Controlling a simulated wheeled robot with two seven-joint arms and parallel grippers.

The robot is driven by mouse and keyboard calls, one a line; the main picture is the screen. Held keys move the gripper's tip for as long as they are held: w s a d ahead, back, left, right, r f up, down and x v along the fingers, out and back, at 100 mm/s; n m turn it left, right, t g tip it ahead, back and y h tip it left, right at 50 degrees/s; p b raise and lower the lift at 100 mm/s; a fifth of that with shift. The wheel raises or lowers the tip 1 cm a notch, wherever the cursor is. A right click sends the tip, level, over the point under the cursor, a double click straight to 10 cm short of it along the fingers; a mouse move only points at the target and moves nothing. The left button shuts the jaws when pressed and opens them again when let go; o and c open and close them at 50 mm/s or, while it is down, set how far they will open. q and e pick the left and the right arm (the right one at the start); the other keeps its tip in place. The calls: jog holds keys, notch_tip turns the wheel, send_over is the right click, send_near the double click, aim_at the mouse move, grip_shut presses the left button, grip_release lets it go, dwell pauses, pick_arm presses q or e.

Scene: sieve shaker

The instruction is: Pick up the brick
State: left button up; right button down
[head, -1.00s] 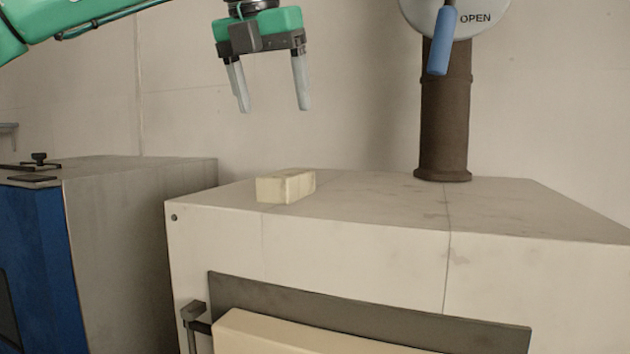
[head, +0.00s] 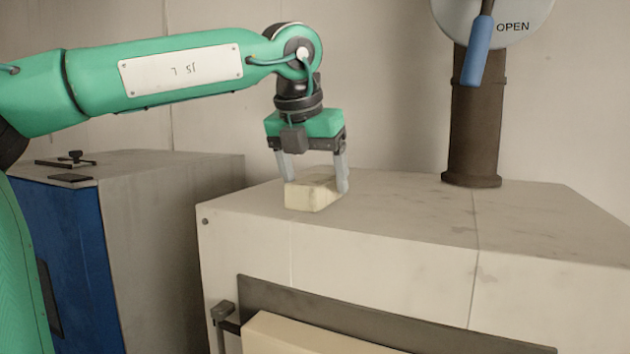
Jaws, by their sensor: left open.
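A pale cream brick (head: 311,196) lies on the flat top of the large off-white cabinet, near its left front edge. My left gripper (head: 316,186) points down over the brick with its fingers apart. One finger is at the brick's left far side and the other is at its right side. I cannot tell whether either finger touches the brick. The brick rests on the cabinet top. My right gripper is not in view.
The off-white cabinet (head: 400,228) has free room on top to the right of the brick. A brown pipe (head: 474,120) rises from it, with a blue-handled lever (head: 477,52) by a disc marked OPEN. A blue and grey cabinet (head: 165,215) stands left, across a gap.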

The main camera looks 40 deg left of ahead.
pick_arm(q)
jog(key=shift+x, duration=0.8)
jog(key=shift+r, duration=0.1)
jog(key=shift+f, duration=0.2)
jog(key=shift+c, duration=0.3)
jog(key=c, duration=1.2)
jog(key=shift+r, duration=0.15)
